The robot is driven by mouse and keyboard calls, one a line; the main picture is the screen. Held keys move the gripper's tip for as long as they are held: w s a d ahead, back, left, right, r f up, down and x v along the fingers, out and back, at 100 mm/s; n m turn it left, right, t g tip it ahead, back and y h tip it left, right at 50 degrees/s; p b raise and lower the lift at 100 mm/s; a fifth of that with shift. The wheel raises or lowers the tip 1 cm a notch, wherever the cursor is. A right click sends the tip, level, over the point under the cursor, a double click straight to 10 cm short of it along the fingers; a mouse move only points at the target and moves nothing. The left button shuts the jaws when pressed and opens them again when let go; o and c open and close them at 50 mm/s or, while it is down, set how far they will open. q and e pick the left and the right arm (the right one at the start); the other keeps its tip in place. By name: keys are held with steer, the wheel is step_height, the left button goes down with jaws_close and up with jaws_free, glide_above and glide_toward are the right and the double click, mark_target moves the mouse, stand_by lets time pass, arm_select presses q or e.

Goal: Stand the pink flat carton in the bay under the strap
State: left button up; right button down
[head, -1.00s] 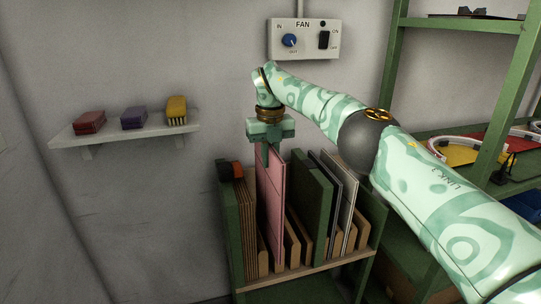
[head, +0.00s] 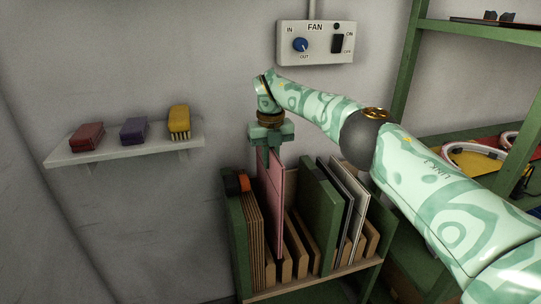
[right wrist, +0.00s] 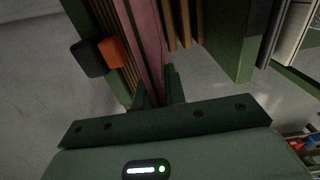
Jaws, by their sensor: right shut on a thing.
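The pink flat carton (head: 272,200) stands upright in the head view, its lower part among the wooden dividers of the green rack. I cannot tell whether its bottom touches the rack floor. My right gripper (head: 269,148) is shut on its top edge from above. In the right wrist view the carton (right wrist: 149,40) runs away between the fingers (right wrist: 155,90). A small orange piece (head: 244,182) and a black piece sit at the rack's left top; I cannot tell whether they belong to the strap. No strap is clearly visible over a bay. My left gripper is not in view.
Brown boards (head: 251,225) stand close left of the carton. A dark green slab (head: 319,215) and pale panels (head: 354,210) stand to its right, beyond low wooden dividers (head: 299,245). A fan switch box (head: 315,43) hangs above.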

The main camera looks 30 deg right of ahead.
mark_target(271, 176)
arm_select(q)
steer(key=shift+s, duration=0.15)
arm_select(e)
steer(key=shift+s+r, duration=0.1)
steer(key=shift+s, duration=0.05)
arm_select(q)
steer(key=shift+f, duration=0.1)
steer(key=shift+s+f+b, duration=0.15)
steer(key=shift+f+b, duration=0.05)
steer(key=shift+b, duration=0.1)
arm_select(e)
steer(key=shift+f, duration=2.95)
